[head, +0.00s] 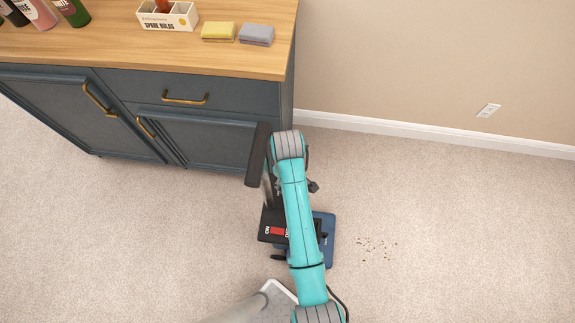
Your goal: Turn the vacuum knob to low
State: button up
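The vacuum stands upright on the carpet in front of the cabinet's right end. Its dark handle (258,155) rises at the top. Below is a black box with a red panel (277,231) and small white marks, and a blue part (328,240) shows to the right. My teal arm crosses in front of the vacuum and covers much of it. I cannot make out the knob or its setting. A small dark piece (313,187) shows right of my arm; it may be part of my gripper or of the vacuum. My gripper's fingers cannot be made out clearly.
A dark blue cabinet (215,92) with a wooden top stands at upper left. On it are a yellow sponge (218,31), a grey-blue sponge (256,34), a white box (168,16) and several bottles. Dark crumbs (377,248) lie on the carpet. Carpet at right is otherwise clear.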

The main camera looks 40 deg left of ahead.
jog(key=shift+r, duration=2.25)
jog(key=shift+d+f, duration=0.1)
